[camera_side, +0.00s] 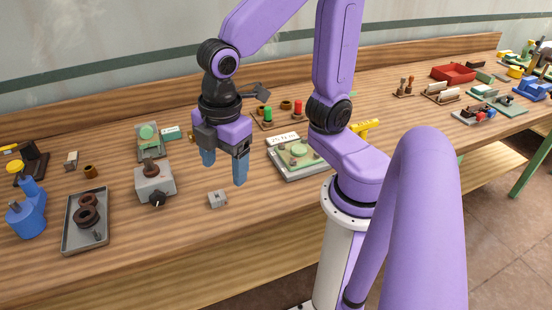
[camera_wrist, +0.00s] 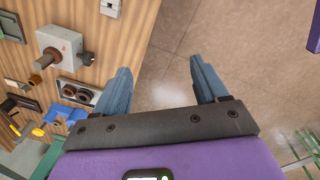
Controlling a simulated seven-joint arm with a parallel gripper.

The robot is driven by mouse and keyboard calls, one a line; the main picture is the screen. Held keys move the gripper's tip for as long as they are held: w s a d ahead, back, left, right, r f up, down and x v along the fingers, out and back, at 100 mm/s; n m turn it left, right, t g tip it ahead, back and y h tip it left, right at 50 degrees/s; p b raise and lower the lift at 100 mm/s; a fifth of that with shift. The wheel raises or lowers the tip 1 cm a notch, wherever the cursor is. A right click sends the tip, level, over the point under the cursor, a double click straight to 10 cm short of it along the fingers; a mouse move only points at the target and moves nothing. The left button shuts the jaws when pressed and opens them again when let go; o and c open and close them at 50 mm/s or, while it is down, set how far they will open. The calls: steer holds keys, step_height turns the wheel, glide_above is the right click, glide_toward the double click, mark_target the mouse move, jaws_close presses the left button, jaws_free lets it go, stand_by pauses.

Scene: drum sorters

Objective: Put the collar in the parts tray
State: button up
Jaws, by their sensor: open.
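A brown ring, which looks like the collar (camera_side: 151,169), sits on top of a grey box (camera_side: 152,188) with a black knob. In the wrist view the ring (camera_wrist: 43,60) shows on the box's upper face. The grey parts tray (camera_side: 66,244) lies to the left of the box and holds dark brown rings and a small dark piece. The tray (camera_wrist: 65,81) is also in the wrist view. My gripper (camera_side: 224,172) is open and empty above the table, to the right of the box. In the wrist view its fingers (camera_wrist: 160,68) are spread over the floor.
A small grey block (camera_side: 217,199) lies below my gripper. A brown bushing (camera_side: 90,171) stands behind the tray and a blue device (camera_side: 27,215) left of it. A green-topped fixture (camera_side: 149,141) stands behind the box. The table front is clear around the block.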

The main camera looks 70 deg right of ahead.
steer(key=s+d+f+m, duration=0.1)
steer(key=s+d+m, duration=0.1)
steer(key=s+d, duration=0.4)
steer(key=shift+s+f+m+g, duration=0.3)
steer(key=shift+s+f, duration=0.05)
steer(key=shift+s, duration=0.9)
steer(key=shift+c, duration=0.2)
stand_by(0.4)
